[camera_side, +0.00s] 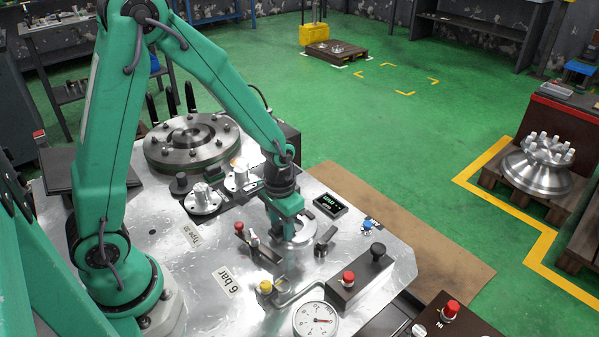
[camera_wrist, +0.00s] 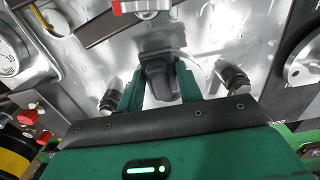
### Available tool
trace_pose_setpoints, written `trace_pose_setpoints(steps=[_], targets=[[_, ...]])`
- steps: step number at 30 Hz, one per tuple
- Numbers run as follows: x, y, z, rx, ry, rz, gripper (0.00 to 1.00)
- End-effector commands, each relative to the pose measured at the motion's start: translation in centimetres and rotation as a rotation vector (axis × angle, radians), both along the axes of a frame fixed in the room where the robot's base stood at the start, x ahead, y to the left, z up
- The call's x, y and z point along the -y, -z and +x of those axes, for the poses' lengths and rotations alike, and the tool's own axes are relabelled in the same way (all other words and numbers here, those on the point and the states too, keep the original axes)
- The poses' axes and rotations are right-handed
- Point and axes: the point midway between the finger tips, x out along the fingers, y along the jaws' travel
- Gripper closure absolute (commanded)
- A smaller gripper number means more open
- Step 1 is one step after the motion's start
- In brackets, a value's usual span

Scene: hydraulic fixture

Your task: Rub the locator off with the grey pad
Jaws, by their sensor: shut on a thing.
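My gripper (camera_side: 286,213) points down over the middle of the metal plate. In the wrist view its two green fingers (camera_wrist: 160,92) are shut on a dark grey block, which looks like the grey pad (camera_wrist: 159,72). A bright, round-edged metal piece (camera_side: 301,232), possibly the locator, lies just under and beside the fingers. Its curved edge shows right of the pad in the wrist view (camera_wrist: 197,68). The fingers hide part of it, and I cannot tell whether the pad touches it. In the side view the pad is hidden behind the gripper.
A pressure gauge (camera_side: 315,319), a red-button box (camera_side: 350,281) and a yellow knob (camera_side: 266,287) stand at the plate's front. A small display (camera_side: 330,205) is right of the gripper.

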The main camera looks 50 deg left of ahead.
Motion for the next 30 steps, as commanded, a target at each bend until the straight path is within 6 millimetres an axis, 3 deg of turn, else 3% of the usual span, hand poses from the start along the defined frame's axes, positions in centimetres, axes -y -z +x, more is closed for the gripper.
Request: trace_pose_setpoints(steps=[15,30], targets=[[2.9,0.3,0.0,0.000,0.002,0.000,0.90],[3.0,0.1,0.0,-0.001,0.001,0.000,0.90]])
